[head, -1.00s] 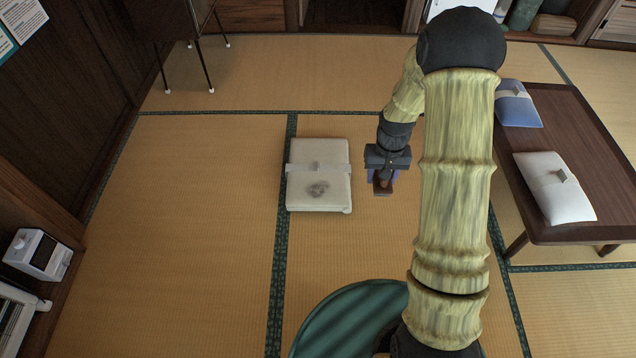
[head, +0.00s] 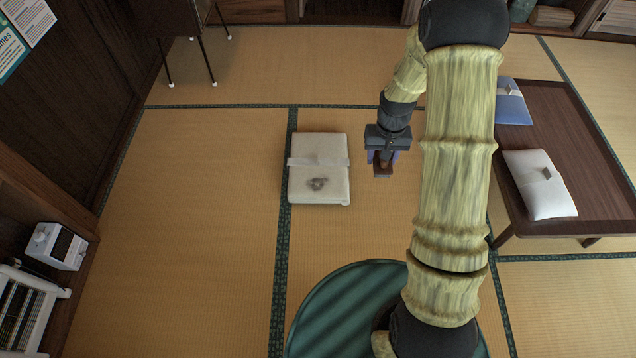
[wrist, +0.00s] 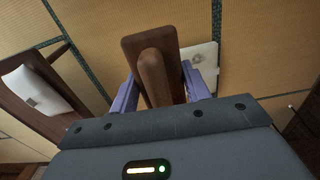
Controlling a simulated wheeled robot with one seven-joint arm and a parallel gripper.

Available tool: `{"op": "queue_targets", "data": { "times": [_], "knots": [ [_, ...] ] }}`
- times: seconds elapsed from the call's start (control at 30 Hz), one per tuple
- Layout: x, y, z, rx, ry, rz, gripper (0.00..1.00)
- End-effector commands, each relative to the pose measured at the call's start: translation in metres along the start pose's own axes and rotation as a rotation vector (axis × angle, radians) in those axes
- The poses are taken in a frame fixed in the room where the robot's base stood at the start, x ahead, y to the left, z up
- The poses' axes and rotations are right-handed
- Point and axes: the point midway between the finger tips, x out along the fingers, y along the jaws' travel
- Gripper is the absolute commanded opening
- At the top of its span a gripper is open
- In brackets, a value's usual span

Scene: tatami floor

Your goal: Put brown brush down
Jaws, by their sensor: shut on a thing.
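The brown brush (wrist: 134,46) is a wooden block with a thick handle, seen large in the wrist view. My gripper (wrist: 160,88) is shut on the brush's handle, with one purple finger on each side. In the head view my gripper (head: 383,156) hangs over the open tatami, right of the white folded bundle, and the brush (head: 383,170) shows small and partly hidden below it. The brush's underside is hidden.
A white folded bundle (head: 325,189) with a dark smudge lies on the tatami (head: 210,220). A low dark table (head: 585,150) at right bears a blue bundle (head: 511,107) and a white bundle (head: 540,190). The floor left of the smudged bundle is clear.

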Motion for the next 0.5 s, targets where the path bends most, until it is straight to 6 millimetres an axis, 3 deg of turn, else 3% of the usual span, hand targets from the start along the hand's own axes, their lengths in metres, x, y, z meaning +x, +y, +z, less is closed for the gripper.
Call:
{"op": "queue_targets", "data": {
  "times": [0.3,0.5],
  "knots": [
    [0.0,0.0,0.0,0.0,-0.002,-0.001,0.18],
    [0.01,0.0,0.004,0.001,-0.007,-0.002,0.18]
  ]
}}
